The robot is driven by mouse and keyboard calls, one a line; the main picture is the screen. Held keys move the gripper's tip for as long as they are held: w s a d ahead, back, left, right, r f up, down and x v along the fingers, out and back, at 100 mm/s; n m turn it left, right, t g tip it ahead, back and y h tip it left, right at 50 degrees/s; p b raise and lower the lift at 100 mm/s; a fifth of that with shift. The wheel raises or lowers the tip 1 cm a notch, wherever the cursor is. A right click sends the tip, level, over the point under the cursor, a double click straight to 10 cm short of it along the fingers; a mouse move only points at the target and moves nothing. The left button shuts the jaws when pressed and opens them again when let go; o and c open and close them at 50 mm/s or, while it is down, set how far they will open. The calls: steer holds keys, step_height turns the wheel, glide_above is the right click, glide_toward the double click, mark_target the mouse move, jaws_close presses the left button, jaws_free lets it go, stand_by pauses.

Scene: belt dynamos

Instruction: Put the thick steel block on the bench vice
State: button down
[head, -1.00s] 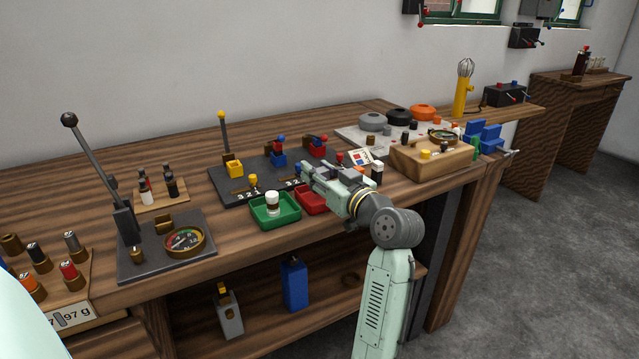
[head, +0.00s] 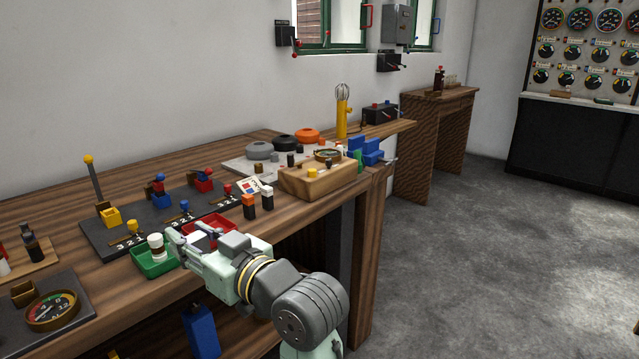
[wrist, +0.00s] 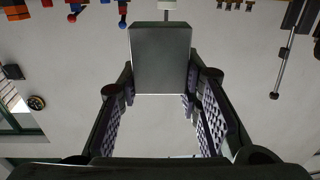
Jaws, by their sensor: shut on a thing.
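A dark grey steel block (wrist: 160,58) is between the two fingers of my gripper (wrist: 160,95) in the wrist view, and the fingers are shut on it. In the head view my gripper (head: 178,238) is at the bench's front edge, in front of the red tray (head: 222,222) and beside the green tray (head: 152,265). I cannot make out the block in the head view. The blue bench vice (head: 366,150) is at the right end of the bench, well to the right of my gripper and apart from it.
A wooden block with a round gauge (head: 318,183) stands left of the vice. Orange-topped and white-topped pieces (head: 249,206) stand near the front edge. A dark panel with levers (head: 150,215) lies behind the trays. Floor right of the bench (head: 470,240) is clear.

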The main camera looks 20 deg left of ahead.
steer(key=w+d+f+m+t+h, duration=0.45)
steer(key=w+d+f, duration=0.35)
steer(key=w, duration=0.4)
steer(key=w+d+f+m+t+h, duration=0.45)
steer(key=w+d+f, duration=0.25)
steer(key=w+f, duration=0.45)
steer(key=w+d+f+m+t+h, duration=0.1)
steer(key=d+f+m+t+h, duration=0.2)
steer(key=d+f, duration=1.6)
step_height(320, 180, down, 4)
steer(key=m+h, duration=0.2)
steer(key=h, duration=0.3)
steer(key=shift+d, duration=0.35)
steer(key=shift+w+r, duration=0.1)
